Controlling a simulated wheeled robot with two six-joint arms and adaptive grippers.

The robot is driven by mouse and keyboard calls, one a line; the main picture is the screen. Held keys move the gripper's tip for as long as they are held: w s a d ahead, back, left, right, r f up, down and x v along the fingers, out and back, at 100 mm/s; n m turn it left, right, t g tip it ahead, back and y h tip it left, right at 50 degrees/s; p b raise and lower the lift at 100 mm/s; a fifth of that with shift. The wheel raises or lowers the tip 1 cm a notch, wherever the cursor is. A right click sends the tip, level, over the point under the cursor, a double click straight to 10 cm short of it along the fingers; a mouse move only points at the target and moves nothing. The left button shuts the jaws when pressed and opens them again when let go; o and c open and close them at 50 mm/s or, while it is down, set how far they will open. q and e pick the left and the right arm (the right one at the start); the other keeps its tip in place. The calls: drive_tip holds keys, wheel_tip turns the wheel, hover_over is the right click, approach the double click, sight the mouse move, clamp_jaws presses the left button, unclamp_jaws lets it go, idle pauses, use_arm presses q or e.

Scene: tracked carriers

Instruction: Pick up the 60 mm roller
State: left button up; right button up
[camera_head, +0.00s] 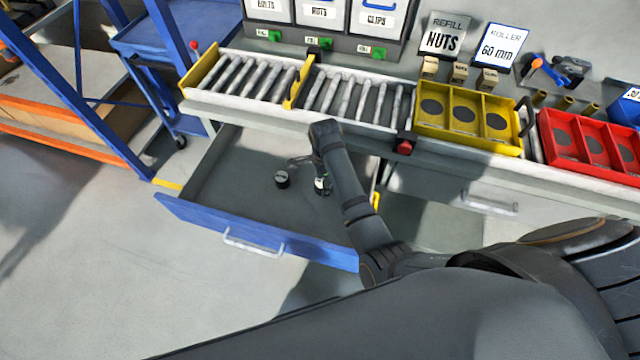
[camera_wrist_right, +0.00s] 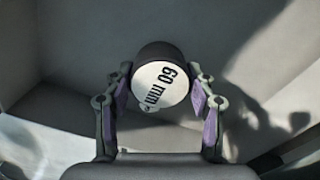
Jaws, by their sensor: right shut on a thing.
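The 60 mm roller (camera_wrist_right: 160,85) is a dark cylinder with a white end face printed "60 mm". In the right wrist view it sits between the two fingers of my right gripper (camera_wrist_right: 160,92), which is shut on its sides. In the head view the right gripper (camera_head: 318,178) reaches down into the open blue drawer (camera_head: 222,224), with the roller's pale end just showing. Whether the roller touches the drawer floor I cannot tell. My left gripper is in neither view.
Above the drawer is a bench with a roller conveyor (camera_head: 350,97), a yellow tray (camera_head: 470,143) and a red tray (camera_head: 562,170). A "ROLLER 60 mm" sign (camera_head: 499,47) stands behind.

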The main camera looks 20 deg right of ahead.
drive_tip(key=s+d+r, duration=0.5)
drive_tip(key=s+r, duration=0.3)
drive_tip(key=s, duration=0.3)
drive_tip(key=shift+d, duration=0.35)
